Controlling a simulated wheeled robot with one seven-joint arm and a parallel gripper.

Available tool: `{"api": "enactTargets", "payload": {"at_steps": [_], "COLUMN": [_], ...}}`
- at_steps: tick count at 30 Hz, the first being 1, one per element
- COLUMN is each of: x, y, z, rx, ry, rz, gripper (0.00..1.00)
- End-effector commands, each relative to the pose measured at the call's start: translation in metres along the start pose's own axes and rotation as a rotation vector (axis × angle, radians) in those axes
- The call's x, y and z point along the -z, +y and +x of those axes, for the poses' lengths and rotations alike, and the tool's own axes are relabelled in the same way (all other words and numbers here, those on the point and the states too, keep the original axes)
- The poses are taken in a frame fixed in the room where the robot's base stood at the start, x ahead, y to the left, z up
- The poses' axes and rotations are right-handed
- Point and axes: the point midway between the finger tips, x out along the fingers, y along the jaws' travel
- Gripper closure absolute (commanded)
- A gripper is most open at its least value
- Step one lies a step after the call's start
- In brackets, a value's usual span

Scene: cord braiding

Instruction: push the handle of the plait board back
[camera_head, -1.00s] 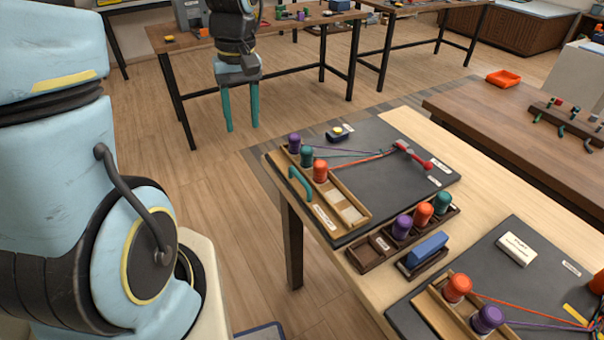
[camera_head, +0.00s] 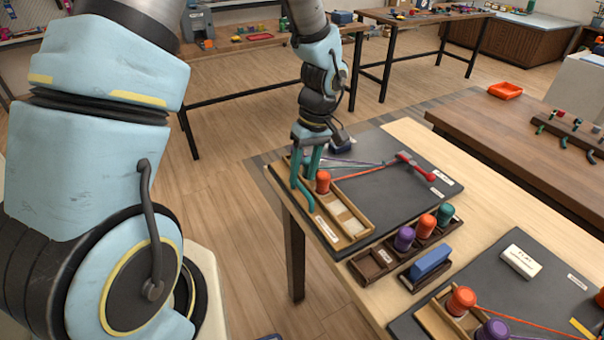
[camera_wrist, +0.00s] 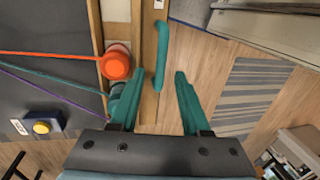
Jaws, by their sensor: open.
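The plait board (camera_head: 400,200) is a dark board with a wooden bobbin tray (camera_head: 352,231) along its left side. Its teal handle (camera_head: 306,200) stands on the tray's outer rail; in the wrist view the handle (camera_wrist: 163,45) is a rounded bar. My gripper (camera_head: 305,177) is open above the tray's far part. In the wrist view, my gripper (camera_wrist: 158,74) has its teal fingers apart, with the near end of the handle between them. I cannot tell whether they touch it. An orange bobbin (camera_wrist: 116,65) and a partly hidden teal one (camera_wrist: 117,90) sit left of the handle.
Cords run from the bobbins to a red clamp (camera_head: 412,165). A small dark box with a yellow button (camera_wrist: 41,128) lies on the board. A dark rack of bobbins (camera_head: 374,264), a blue block (camera_head: 430,262) and a second board (camera_head: 485,270) are nearer. Floor lies left of the table.

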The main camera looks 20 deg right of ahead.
Motion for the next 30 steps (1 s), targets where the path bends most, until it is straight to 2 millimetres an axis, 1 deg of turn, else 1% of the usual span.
{"api": "enactTargets", "payload": {"at_steps": [3,6,15,27,30], "x": [0.0,0.0,0.0,0.0,0.0], "y": [-0.001,-0.001,0.0,0.0,0.0], "z": [0.011,0.017,0.018,0.018,0.018], "rx": [0.002,0.001,0.0,0.0,0.0], "ry": [-0.001,-0.001,0.0,0.0,0.0], "rz": [0.0,0.0,-0.001,-0.001,-0.001], "gripper": [0.53,0.53,0.54,0.99,1.0]}}
